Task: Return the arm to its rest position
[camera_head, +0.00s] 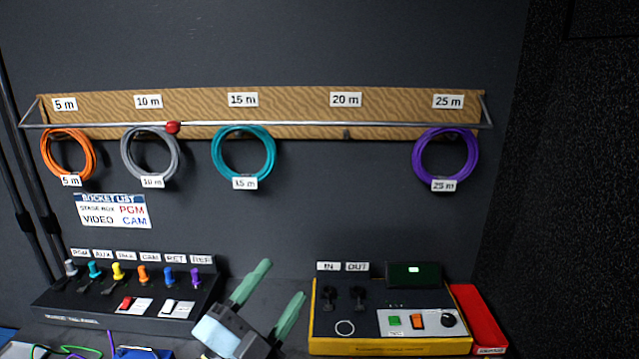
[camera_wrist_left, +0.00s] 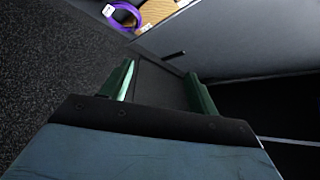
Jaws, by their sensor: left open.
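My left gripper (camera_head: 272,291) is at the bottom centre of the head view, between the transmit panel and the yellow box. Its two green fingers are spread, with nothing between them. In the left wrist view the same gripper (camera_wrist_left: 160,88) is open over a bare dark surface. No right gripper shows in either view.
A rail (camera_head: 300,124) carries orange (camera_head: 46,156), grey (camera_head: 124,156), teal (camera_head: 216,158) and purple (camera_head: 418,158) cable coils. A panel with coloured plugs (camera_head: 120,322) stands left, a yellow box (camera_head: 390,346) and red box (camera_head: 482,320) right. Loose cables lie at bottom left.

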